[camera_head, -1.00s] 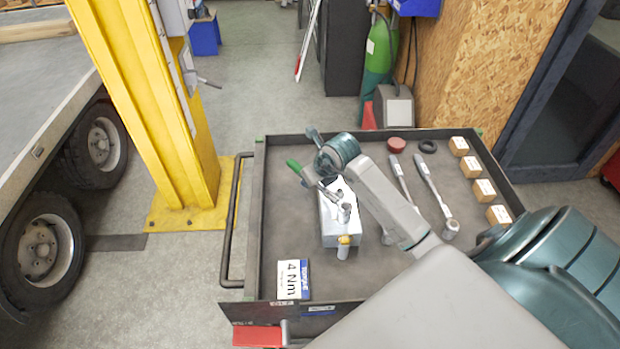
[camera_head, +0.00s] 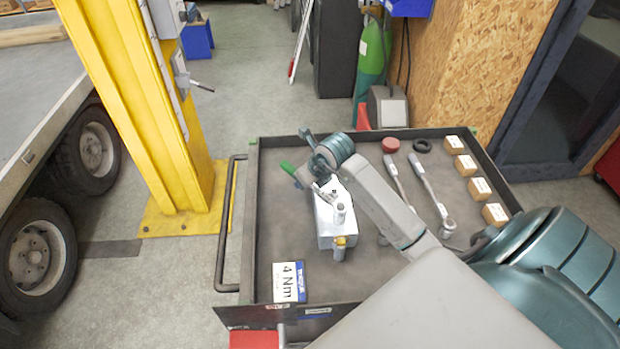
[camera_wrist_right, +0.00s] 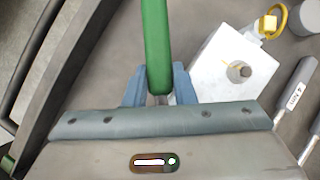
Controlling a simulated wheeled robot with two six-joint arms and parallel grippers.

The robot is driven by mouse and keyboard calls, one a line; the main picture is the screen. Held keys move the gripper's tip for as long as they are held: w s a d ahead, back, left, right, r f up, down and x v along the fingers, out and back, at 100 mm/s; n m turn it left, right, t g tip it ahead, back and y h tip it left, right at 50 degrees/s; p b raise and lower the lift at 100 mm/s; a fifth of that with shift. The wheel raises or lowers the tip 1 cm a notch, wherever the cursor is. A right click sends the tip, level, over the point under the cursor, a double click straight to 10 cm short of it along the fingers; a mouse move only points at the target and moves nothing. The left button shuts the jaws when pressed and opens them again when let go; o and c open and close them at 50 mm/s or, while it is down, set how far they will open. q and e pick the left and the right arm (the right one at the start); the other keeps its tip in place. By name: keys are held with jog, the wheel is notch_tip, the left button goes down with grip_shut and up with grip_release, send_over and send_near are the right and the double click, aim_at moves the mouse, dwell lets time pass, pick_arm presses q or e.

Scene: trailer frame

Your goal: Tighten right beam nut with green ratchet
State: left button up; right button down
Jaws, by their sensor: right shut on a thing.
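My right gripper (camera_head: 311,168) is shut on the green ratchet (camera_head: 288,168), above the tool cart. In the right wrist view its green handle (camera_wrist_right: 157,45) stands out between the two blue-grey fingers (camera_wrist_right: 160,88). The ratchet's metal part shows beside a light grey block (camera_head: 324,232) on the cart; whether they touch I cannot tell. The block, with a round metal post on top, is also at the right in the wrist view (camera_wrist_right: 222,70). The ratchet's head is hidden there. I cannot make out the right beam nut. My left gripper is not in view.
The cart (camera_head: 262,240) also holds two silver wrenches (camera_head: 428,185), several small boxes (camera_head: 480,189), a red disc (camera_head: 390,145), a black ring (camera_head: 422,145) and a 4 Nm card (camera_head: 289,282). A yellow post (camera_head: 130,110) and a wheeled trailer (camera_head: 45,150) stand left.

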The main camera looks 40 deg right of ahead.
jog(key=s+a+n+g+y+b, duration=0.2)
jog(key=s+a+n+y+b, duration=0.2)
jog(key=s+a+n+b, duration=0.3)
jog(key=a+r+n, duration=0.1)
jog(key=a+n, duration=0.2)
jog(key=a, duration=0.1)
jog(key=shift+s+n+g+y, duration=0.3)
jog(key=shift+s+g, duration=0.05)
jog(key=shift+g, duration=0.05)
